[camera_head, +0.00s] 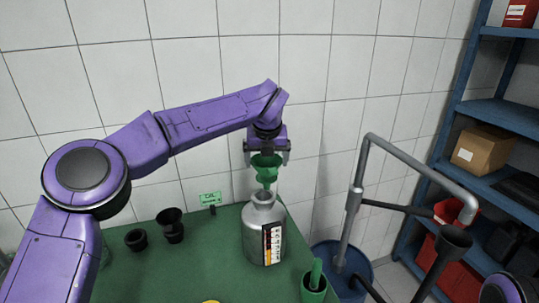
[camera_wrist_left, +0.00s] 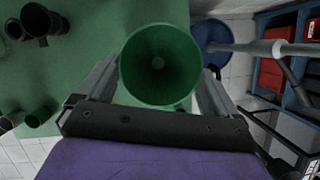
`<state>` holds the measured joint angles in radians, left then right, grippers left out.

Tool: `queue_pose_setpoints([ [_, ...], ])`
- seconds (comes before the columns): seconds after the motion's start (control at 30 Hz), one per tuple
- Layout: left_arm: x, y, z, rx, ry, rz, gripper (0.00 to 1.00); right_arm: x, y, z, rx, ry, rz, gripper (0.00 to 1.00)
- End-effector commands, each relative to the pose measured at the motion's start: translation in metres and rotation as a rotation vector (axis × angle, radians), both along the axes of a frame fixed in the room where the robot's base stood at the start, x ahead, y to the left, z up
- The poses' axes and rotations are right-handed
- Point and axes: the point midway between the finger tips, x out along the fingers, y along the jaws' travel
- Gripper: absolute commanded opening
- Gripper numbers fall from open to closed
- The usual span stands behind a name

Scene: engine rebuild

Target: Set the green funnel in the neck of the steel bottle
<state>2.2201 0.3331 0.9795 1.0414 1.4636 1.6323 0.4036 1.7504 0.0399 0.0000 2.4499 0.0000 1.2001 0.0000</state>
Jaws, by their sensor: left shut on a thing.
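The green funnel (camera_head: 265,168) is held upright in my left gripper (camera_head: 267,150), spout down. In the head view its spout tip is close above the open neck of the steel bottle (camera_head: 256,236); I cannot tell whether the tip is inside the neck. The bottle stands upright on the green table top and carries a dark label. In the left wrist view I look down into the wide mouth of the funnel (camera_wrist_left: 159,65) between the two fingers, and it hides the bottle. My right gripper does not clearly show.
Black cups (camera_head: 171,226) stand left of the bottle near a green tag (camera_head: 210,198). A green container (camera_head: 314,284) stands at the table's right front. Beyond are a blue drum (camera_head: 352,262), a grey pipe frame (camera_head: 415,170) and blue shelves (camera_head: 500,112).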

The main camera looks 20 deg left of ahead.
Motion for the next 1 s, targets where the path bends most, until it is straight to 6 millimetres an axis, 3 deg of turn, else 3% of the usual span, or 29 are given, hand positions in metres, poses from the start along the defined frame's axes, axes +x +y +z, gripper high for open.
queue_pose_setpoints([
  [0.4, 0.004, 0.004, -0.055, 0.0, 0.005, 0.005, 0.49, -0.001, 0.0, -0.046, 0.0, 0.0, 0.0, 1.0],
  [1.0, 0.005, 0.002, -0.055, 0.0, 0.005, 0.002, 0.49, -0.001, 0.0, -0.045, 0.0, 0.0, 0.0, 1.0],
])
